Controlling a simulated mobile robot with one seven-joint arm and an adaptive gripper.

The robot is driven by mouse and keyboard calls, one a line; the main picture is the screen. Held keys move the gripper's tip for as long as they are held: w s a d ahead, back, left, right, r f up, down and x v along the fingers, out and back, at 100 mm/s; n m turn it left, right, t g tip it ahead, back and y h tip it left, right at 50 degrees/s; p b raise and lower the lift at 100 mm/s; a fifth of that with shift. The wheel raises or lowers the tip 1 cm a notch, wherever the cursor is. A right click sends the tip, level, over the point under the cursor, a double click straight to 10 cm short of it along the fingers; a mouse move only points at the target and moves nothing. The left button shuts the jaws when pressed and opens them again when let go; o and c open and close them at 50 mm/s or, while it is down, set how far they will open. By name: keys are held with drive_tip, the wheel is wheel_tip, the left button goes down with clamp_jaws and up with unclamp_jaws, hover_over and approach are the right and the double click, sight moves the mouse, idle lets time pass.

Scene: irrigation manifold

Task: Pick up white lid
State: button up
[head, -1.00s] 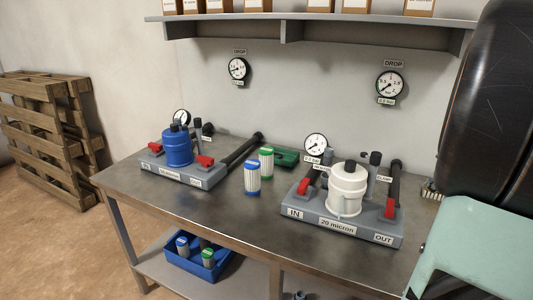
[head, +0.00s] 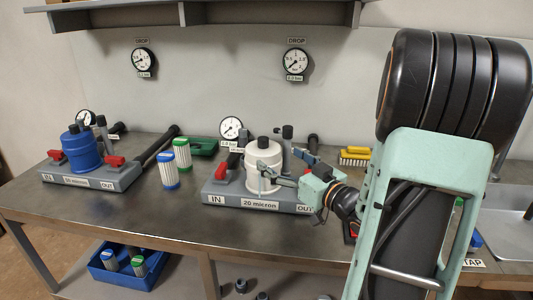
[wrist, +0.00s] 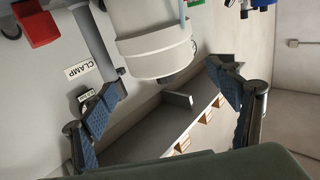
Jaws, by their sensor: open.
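The white lid (head: 264,152) tops the white filter housing on the right-hand 20 micron manifold (head: 259,203). It has a dark knob on top. In the wrist view, which looks upside down, the lid (wrist: 157,50) fills the top centre with its dark knob pointing down. My gripper (head: 285,170) is open, just right of the housing in the head view. In the wrist view my gripper (wrist: 166,76) has its blue-padded fingers spread to either side of the lid's knob end, with gaps visible. Nothing is held.
A blue housing (head: 82,149) stands on the left manifold. Between them are blue-ended and green-ended cartridges (head: 168,168) and a green tray (head: 203,146). A pressure gauge (head: 231,130) and dark upright pipes stand close behind the lid. A yellow brush (head: 354,155) lies further right. The front bench is clear.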

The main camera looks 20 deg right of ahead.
sight(263, 149)
drive_tip(key=w, duration=0.2)
drive_tip(key=w+a+b, duration=0.1)
drive_tip(key=w, duration=0.5)
drive_tip(key=shift+a+f, duration=0.25)
drive_tip(key=shift+a, duration=0.15)
drive_tip(key=c, duration=1)
